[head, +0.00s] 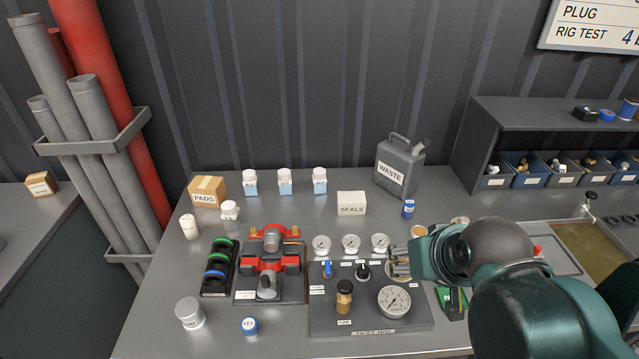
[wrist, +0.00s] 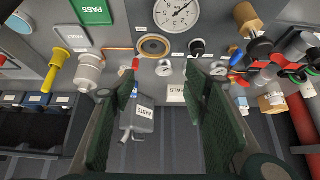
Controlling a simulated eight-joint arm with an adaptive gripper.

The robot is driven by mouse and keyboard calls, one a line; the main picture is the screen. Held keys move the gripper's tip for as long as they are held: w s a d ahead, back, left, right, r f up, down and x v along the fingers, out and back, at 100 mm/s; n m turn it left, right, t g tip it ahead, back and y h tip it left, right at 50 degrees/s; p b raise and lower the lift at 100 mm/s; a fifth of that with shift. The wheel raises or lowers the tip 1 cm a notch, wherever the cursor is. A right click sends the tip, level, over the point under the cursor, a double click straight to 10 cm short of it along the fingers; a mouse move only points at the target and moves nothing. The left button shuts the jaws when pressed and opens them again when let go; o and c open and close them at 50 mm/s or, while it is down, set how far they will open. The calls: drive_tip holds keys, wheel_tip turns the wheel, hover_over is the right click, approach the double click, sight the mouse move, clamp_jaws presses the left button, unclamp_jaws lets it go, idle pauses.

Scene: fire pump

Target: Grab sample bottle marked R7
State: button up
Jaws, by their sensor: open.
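Three sample bottles with white caps and pale blue contents stand in a row at the back of the bench in the head view: a left one (head: 250,183), a middle one (head: 285,182) and a right one (head: 320,181). Their markings are too small to read, so I cannot tell which is R7. My gripper (head: 398,262) is above the right part of the test rig, to the right of and nearer than the bottles. In the wrist view my gripper (wrist: 163,85) is open, with nothing between its dark green fingers.
The test rig (head: 370,322) with gauges lies under my gripper. A SEALS box (head: 351,203), a grey WASTE can (head: 400,167) and a small blue container (head: 408,208) stand behind it. A red pump assembly (head: 270,263) and a PADS box (head: 207,191) are left.

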drive_tip(key=w+a+r+n+g+p, duration=0.2)
drive_tip(key=w+r+n+p, duration=0.4)
drive_tip(key=w, duration=0.6)
drive_tip(key=n+g+h+p, duration=0.3)
drive_tip(key=n+p, duration=0.2)
drive_tip(key=n, duration=0.4)
hover_over(314, 171)
drive_tip(key=s+d, duration=0.7)
drive_tip(key=s, duration=0.1)
wheel_tip(314, 171, down, 3)
drive_tip(key=w+a+f+n, duration=0.1)
drive_tip(key=w+a+f, duration=0.1)
drive_tip(key=f, duration=0.1)
drive_tip(key=w+a+f+n+g+h+p, duration=0.1)
drive_tip(key=w+a+f, duration=0.1)
drive_tip(key=a+f, duration=0.1)
drive_tip(key=w+a+f+n+p, duration=0.1)
drive_tip(key=w+a+f, duration=0.1)
drive_tip(key=w, duration=0.1)
drive_tip(key=shift+w+a+f+n, duration=0.1)
drive_tip(key=shift+a+f+n, duration=0.15)
drive_tip(key=shift+f+n, duration=0.15)
drive_tip(key=shift+w+a+f+g+h+p, duration=0.3)
drive_tip(key=shift+a+f+p, duration=0.05)
drive_tip(key=shift+f, duration=0.2)
drive_tip(key=shift+d+f, duration=0.1)
drive_tip(key=shift+x, duration=1.15)
drive_tip(key=shift+f, duration=0.15)
